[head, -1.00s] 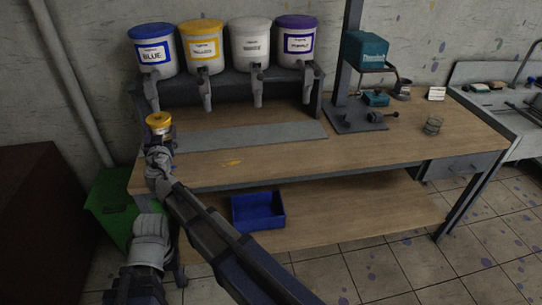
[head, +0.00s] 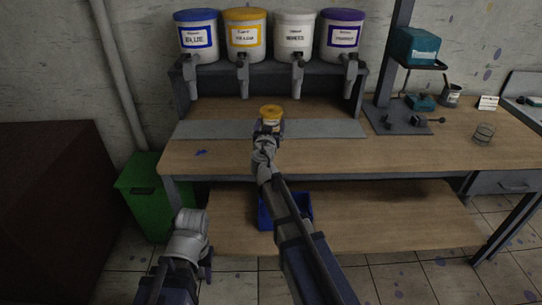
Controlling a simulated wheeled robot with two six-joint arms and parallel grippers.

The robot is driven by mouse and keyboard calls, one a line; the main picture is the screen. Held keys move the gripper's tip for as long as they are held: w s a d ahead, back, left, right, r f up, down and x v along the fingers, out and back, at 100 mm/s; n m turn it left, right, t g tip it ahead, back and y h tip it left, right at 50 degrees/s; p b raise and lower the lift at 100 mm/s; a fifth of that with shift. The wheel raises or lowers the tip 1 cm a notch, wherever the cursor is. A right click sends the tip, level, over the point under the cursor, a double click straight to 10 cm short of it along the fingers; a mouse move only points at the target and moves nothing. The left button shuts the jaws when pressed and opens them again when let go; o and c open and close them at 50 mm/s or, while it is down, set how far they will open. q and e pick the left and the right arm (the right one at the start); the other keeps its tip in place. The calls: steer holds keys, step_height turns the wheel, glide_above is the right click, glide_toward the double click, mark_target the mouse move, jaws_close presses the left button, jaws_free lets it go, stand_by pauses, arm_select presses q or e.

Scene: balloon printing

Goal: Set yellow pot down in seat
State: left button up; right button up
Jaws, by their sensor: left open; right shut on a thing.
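The press (head: 397,117) stands to the right, with a grey base and teal head; I cannot tell which part is the seat. The pot is apart from the press. My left gripper (head: 207,265) is low at the left, in front of the bench, open and empty; its fingers barely show.
Blue, yellow, white and purple-lidded dispensers (head: 246,40) stand on a rack with taps hanging down. A wooden bench (head: 400,155) has free room right of the pot.

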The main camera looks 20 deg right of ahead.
steer(key=shift+f+b, duration=5.1)
steer(key=shift+r, duration=0.15)
steer(key=o, duration=1.3)
steer(key=shift+r+p, duration=0.15)
steer(key=shift+p, duration=0.15)
steer(key=v, duration=1.2)
